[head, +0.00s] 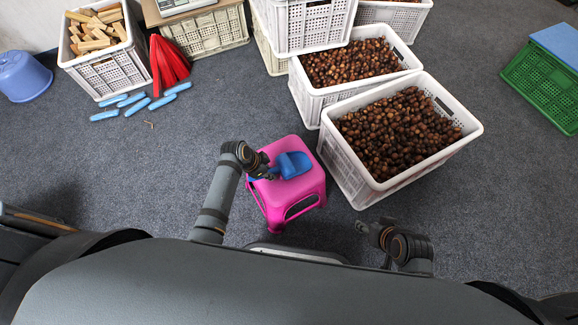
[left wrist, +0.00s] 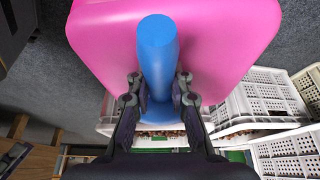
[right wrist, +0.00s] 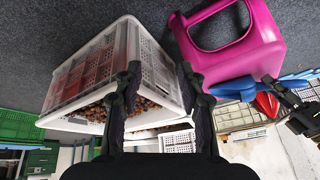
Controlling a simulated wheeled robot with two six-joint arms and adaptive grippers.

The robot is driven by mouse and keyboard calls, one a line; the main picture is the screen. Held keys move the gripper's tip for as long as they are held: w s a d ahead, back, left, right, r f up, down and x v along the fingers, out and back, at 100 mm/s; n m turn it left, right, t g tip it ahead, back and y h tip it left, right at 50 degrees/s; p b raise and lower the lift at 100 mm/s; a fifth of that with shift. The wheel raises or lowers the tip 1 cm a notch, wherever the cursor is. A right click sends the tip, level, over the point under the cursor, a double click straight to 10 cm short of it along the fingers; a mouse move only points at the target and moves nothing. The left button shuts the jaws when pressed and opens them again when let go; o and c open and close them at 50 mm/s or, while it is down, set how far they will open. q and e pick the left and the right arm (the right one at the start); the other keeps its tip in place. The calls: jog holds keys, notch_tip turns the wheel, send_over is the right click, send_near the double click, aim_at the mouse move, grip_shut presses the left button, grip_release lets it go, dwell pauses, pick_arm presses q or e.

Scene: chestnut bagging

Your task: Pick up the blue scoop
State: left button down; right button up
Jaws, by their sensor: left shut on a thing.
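The blue scoop (head: 292,164) is on or just above the seat of the pink stool (head: 307,188) in the head view. My left gripper (head: 268,174) is at the scoop's handle. In the left wrist view the blue handle (left wrist: 157,60) runs between the two fingers of my left gripper (left wrist: 158,92), which are shut on it. Whether the scoop still touches the seat is unclear. My right gripper (right wrist: 165,85) is open and empty, with its fingers apart; in the head view it is right of the stool, near my body.
A white crate of chestnuts (head: 345,158) stands close to the right of the stool, with another chestnut crate (head: 309,97) behind it. A crate of wood blocks (head: 107,75), red bags (head: 168,62) and blue objects (head: 135,104) are at the back left. Floor left of the stool is clear.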

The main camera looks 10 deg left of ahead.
aim_at(273, 170)
pick_arm(q)
jog(key=shift+r, duration=0.1)
pick_arm(e)
jog(key=shift+r, duration=0.1)
